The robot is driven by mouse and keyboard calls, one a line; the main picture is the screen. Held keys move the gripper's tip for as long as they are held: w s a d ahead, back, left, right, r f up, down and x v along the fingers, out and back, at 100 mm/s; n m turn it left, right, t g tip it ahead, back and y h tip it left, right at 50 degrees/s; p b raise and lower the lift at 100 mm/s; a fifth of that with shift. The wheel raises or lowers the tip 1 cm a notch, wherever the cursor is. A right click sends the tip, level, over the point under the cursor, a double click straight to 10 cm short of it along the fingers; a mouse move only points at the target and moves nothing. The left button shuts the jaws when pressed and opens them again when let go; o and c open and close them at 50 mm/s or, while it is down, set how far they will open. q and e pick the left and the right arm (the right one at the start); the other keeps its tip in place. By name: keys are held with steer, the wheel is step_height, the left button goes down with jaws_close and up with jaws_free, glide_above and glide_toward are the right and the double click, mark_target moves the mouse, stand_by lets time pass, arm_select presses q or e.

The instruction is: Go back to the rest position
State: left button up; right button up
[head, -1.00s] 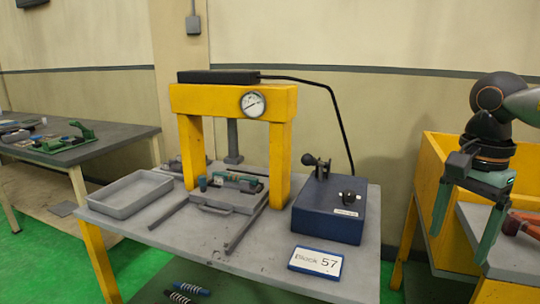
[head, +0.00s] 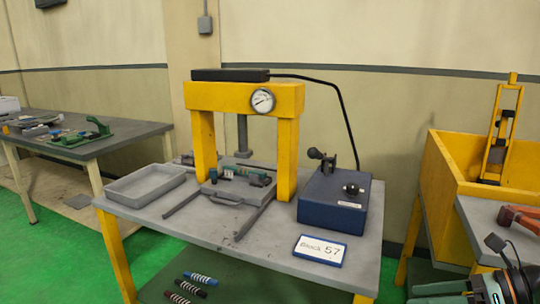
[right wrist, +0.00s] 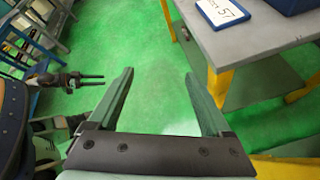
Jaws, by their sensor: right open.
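My right gripper (right wrist: 160,73) is open and empty in the right wrist view. Its two greenish fingers are wide apart above the green floor, clear of the table. In the head view my right wrist (head: 505,285) shows at the bottom right corner, partly cut off by the frame edge, low beside the yellow bin. A dark two-pronged part at the left of the right wrist view may be my left gripper (right wrist: 85,79). It is too small to tell whether it is open. No left arm shows in the head view.
A grey table (head: 215,238) carries a yellow press (head: 203,145), a grey tray (head: 145,186), a blue box (head: 335,205) and a "Block 57" sign (head: 320,251). A yellow bin (head: 440,190) stands at the right. Green floor (right wrist: 160,115) is open under my right gripper.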

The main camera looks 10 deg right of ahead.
steer(key=s+a+f+m+t+h, duration=0.2)
steer(key=s+f+m+t+h, duration=0.15)
steer(key=f+m, duration=0.85)
steer(key=s+a+f+m+t+h, duration=0.2)
steer(key=f+m+t+h, duration=0.2)
steer(key=f+m, duration=0.8)
steer(key=s+a+f+m+g, duration=0.2)
steer(key=s+a+m+g, duration=0.15)
steer(key=a+m, duration=0.45)
steer(key=s+a+f+m+g, duration=0.25)
steer(key=s+a+m, duration=0.25)
steer(key=a+m, duration=0.35)
arm_select(q)
steer(key=s+a+r+p, duration=0.2)
steer(key=a+r+p, duration=0.1)
steer(key=r+p, duration=0.6)
steer(key=p, duration=0.4)
steer(key=shift+a+r+n+y, duration=0.3)
steer(key=shift+r+n+y, duration=0.05)
steer(key=shift+n+y, duration=0.05)
arm_select(e)
steer(key=s+d+r+t, duration=0.1)
steer(key=d+r, duration=0.3)
steer(key=r, duration=0.5)
steer(key=shift+s+r+h, duration=0.2)
steer(key=shift+s+h, duration=0.05)
steer(key=shift+h, duration=0.1)
arm_select(q)
steer(key=shift+d, duration=0.1)
